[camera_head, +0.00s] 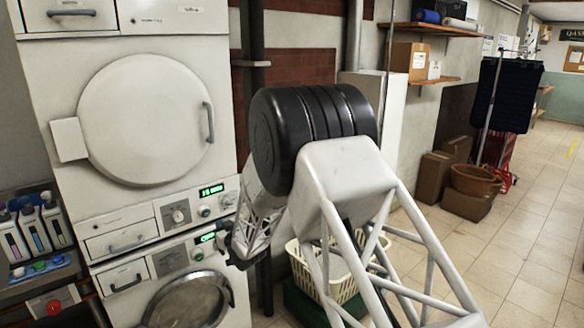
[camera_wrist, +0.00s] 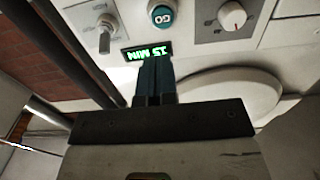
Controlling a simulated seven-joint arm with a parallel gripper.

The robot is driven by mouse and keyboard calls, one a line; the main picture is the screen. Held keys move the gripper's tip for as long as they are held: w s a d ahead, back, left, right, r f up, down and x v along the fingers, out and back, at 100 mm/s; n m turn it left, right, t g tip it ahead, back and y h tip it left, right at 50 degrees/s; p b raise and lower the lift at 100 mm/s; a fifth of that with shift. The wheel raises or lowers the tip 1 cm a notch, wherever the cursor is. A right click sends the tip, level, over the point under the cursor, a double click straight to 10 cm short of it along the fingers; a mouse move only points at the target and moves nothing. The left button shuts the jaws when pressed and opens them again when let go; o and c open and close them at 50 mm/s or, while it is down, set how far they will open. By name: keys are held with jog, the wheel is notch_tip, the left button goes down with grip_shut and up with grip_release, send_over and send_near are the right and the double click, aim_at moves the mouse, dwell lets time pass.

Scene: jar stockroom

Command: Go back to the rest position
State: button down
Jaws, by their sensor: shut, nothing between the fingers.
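My gripper (camera_head: 224,234) is in front of the control panels at the right side of the stacked machines in the head view, close to the lower lit display (camera_head: 205,238). In the wrist view my gripper (camera_wrist: 155,62) has its two dark teal fingers together with nothing between them. The fingertips overlap the lower edge of a green display (camera_wrist: 147,52) that reads 15 MIN upside down. A teal GO button (camera_wrist: 161,16) lies just beyond the fingertips. Whether the fingers touch the panel cannot be told.
The upper machine has a shut round white door (camera_head: 145,120); a lower round door (camera_head: 188,302) is partly cut off. A cream basket (camera_head: 340,272) stands behind my arm. Bottles (camera_head: 32,232) stand at the left. Cardboard boxes (camera_head: 432,178) stand farther back; open tiled floor lies at the right.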

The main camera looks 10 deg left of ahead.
jog(key=s+d+r+m+h, duration=0.1)
jog(key=d+r+h, duration=0.2)
jog(key=d+r, duration=0.45)
jog(key=s+d+r+m+h, duration=0.2)
jog(key=d+r+h, duration=0.15)
jog(key=d, duration=0.65)
jog(key=s+d+r+m+g+h, duration=0.1)
jog(key=s+d+r+h, duration=0.1)
jog(key=s+d+r, duration=0.5)
jog(key=s+d+r+m+g+h, duration=0.15)
jog(key=s+d, duration=0.35)
jog(key=d, duration=0.5)
jog(key=s+d+r+m+g+h, duration=0.1)
jog(key=s+d+g, duration=0.1)
jog(key=s+d, duration=0.5)
jog(key=s+d+r+m+g+h, duration=0.15)
jog(key=s+d, duration=0.35)
jog(key=s, duration=0.5)
jog(key=s+d+g, duration=0.2)
jog(key=s+d, duration=0.1)
jog(key=s, duration=0.8)
jog(key=s+d+f+m+g, duration=0.1)
jog(key=s+d+g, duration=0.1)
jog(key=s, duration=0.8)
jog(key=shift+s+d+f, duration=0.25)
jog(key=shift+s+d, duration=0.15)
jog(key=shift+d, duration=0.2)
